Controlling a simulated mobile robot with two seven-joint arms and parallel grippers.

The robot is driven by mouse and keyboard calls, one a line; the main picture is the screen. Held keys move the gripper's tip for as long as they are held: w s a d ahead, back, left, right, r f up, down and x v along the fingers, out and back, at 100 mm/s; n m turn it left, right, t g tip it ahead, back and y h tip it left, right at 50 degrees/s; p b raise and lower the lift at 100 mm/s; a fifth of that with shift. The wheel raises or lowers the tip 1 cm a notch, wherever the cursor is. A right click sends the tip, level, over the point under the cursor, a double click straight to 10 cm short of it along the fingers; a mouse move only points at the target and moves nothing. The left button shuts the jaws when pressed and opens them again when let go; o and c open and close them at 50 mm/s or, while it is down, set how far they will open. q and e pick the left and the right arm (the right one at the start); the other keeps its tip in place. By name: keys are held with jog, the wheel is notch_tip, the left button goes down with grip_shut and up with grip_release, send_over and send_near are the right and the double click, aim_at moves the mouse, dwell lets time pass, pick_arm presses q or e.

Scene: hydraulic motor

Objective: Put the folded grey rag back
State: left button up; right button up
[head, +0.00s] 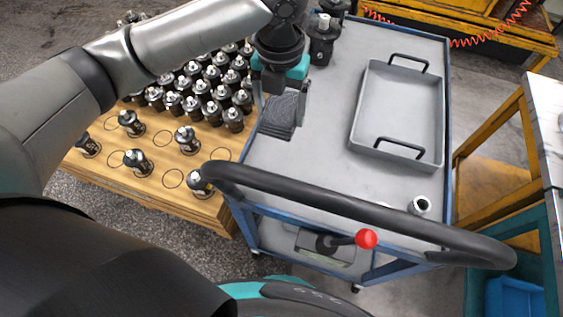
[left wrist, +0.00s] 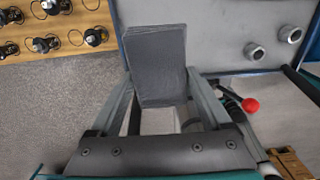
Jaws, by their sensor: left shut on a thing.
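The folded grey rag (head: 283,113) is a ribbed, layered dark grey block at the left edge of the cart's grey top. My left gripper (head: 280,101) points down from above and is shut on the rag. The left wrist view shows the rag (left wrist: 156,62) between the two fingers of the left gripper (left wrist: 160,98), one on each side. Whether the rag touches the cart top or hangs just above it, I cannot tell. My right gripper is not in view.
The blue-framed cart (head: 330,150) carries a grey tray (head: 397,108) with two black handles, a black motor (head: 322,45) and a metal ring (head: 420,204). A black handlebar (head: 340,207) crosses its near side. A wooden pallet (head: 190,205) with several motors stands left. Cart top between rag and tray is clear.

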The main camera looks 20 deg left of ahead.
aim_at(280, 169)
pick_arm(q)
notch_tip(280, 169, down, 19)
jog(key=b, duration=0.4)
jog(key=shift+f, duration=0.2)
jog(key=shift+f, duration=0.1)
jog(key=o, duration=1)
notch_tip(280, 169, up, 12)
jog(key=p, duration=0.2)
jog(key=shift+p, duration=0.3)
